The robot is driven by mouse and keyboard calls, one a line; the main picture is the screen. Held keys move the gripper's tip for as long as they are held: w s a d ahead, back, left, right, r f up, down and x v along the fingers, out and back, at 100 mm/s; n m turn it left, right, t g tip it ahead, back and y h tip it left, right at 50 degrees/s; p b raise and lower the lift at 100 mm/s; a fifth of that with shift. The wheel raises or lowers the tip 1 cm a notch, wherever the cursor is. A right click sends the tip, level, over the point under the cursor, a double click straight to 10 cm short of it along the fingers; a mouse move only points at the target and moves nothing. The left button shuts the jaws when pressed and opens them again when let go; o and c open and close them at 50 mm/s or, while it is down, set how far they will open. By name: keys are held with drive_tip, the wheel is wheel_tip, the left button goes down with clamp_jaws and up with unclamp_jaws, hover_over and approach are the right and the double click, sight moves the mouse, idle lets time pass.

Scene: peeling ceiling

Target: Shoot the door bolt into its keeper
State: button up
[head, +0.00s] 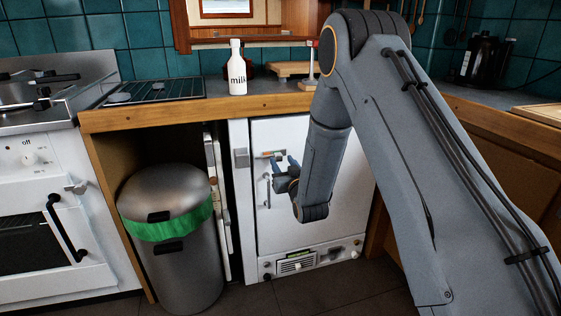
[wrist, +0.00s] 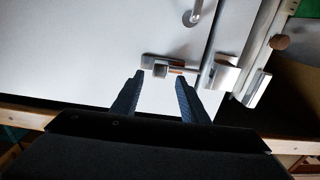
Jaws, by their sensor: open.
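The door bolt (wrist: 176,67) is a small metal slide with a block-like knob (wrist: 160,70), mounted on the white door (wrist: 90,45). It also shows small in the head view (head: 268,154). The keeper (wrist: 224,73) is a grey metal block across the door's edge, in line with the bolt; in the head view it is the grey block (head: 241,158) on the left post. The bolt's tip lies near the door edge, short of the keeper block. My gripper (wrist: 160,78) is open and empty, its fingertips either side of the knob; contact cannot be told. It also shows in the head view (head: 276,170).
A door handle (head: 267,191) is below the bolt. A steel bin (head: 175,270) with a green liner stands left of the door. The wooden counter edge (head: 180,116) runs above, with a milk bottle (head: 237,72) on top. Dark floor is open in front.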

drive_tip(key=shift+x, duration=1.45)
clamp_jaws()
